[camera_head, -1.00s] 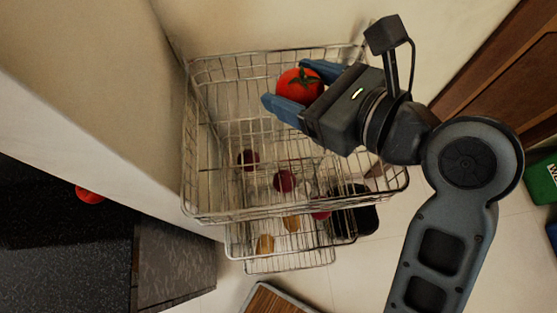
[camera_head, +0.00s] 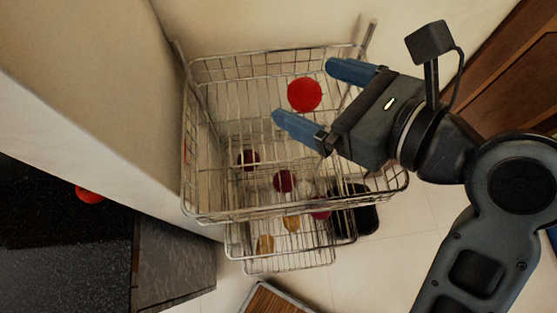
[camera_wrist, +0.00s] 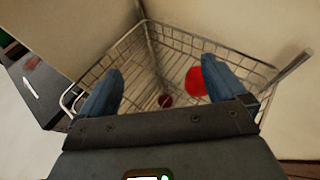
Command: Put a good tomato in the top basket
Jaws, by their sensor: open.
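A red tomato (camera_head: 304,94) is in the top wire basket (camera_head: 290,212), toward its back right, below the tips of my blue fingers. My gripper (camera_head: 312,95) is open over the basket and holds nothing. In the wrist view the tomato (camera_wrist: 196,82) shows beside the right finger, partly hidden by it, and the basket (camera_wrist: 165,35) spreads below both fingers. Another red tomato (camera_head: 89,195) lies on the dark counter (camera_head: 45,220) at the left.
Lower wire baskets (camera_head: 290,268) hold several dark red and yellowish round items, seen through the mesh. A pale wall corner (camera_head: 110,120) stands between counter and basket. A black container (camera_head: 355,212) is beside the lower baskets. A brown wooden cabinet (camera_head: 515,75) is at the right.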

